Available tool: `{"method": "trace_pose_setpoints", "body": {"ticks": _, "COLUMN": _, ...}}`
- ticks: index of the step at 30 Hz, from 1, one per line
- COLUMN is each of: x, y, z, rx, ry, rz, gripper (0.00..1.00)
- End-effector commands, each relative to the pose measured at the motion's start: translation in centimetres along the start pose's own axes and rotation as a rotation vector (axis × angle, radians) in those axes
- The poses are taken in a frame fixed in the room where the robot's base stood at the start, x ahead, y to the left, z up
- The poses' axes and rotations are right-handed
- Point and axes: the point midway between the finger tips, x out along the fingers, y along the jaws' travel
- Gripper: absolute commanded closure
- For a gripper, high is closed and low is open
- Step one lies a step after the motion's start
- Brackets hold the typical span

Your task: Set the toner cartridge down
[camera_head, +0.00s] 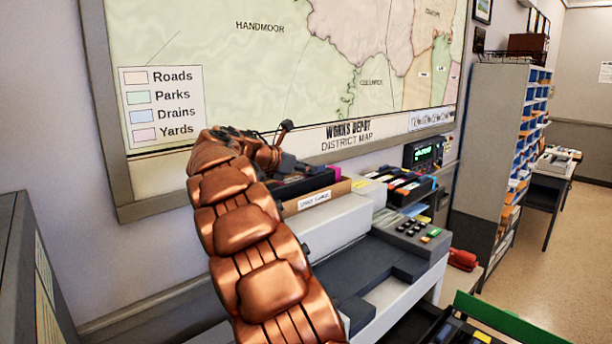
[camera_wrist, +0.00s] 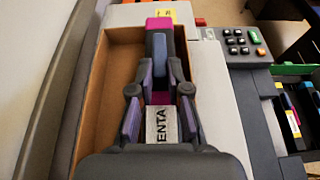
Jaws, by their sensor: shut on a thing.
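A toner cartridge with magenta ends (camera_wrist: 159,98) and a pale label ending in "ENTA" lies lengthwise between my fingers in the wrist view. My gripper (camera_wrist: 159,62) is shut on it, and the fingers hide much of its middle. The cartridge is over or within an open cardboard box (camera_wrist: 92,105); I cannot tell whether it touches the bottom. In the head view its magenta end (camera_head: 333,173) shows at the box's (camera_head: 318,196) rim, and my arm hides most of my gripper (camera_head: 284,166).
The box stands on a pale office machine (camera_head: 340,230) with a keypad (camera_head: 411,228). To its right is a dark tray (camera_head: 412,188) of coloured cartridges. A wall map is close behind. A grey cabinet (camera_head: 25,280) stands at left, and a pigeonhole shelf (camera_head: 490,140) at right.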

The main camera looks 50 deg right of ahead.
Motion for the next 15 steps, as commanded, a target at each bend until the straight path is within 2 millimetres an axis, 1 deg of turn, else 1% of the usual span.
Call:
{"method": "trace_pose_setpoints", "body": {"ticks": 3, "x": 0.4, "y": 0.0, "z": -1.0, "rx": -0.001, "ry": -0.002, "rz": 0.002, "gripper": 1.0}}
{"method": "trace_pose_setpoints", "body": {"ticks": 6, "x": 0.6, "y": 0.0, "z": -1.5, "rx": 0.001, "ry": -0.002, "rz": 0.002, "gripper": 1.0}}
{"method": "trace_pose_setpoints", "body": {"ticks": 15, "x": 0.6, "y": 0.0, "z": -1.6, "rx": 0.002, "ry": -0.002, "rz": 0.003, "gripper": 1.0}}
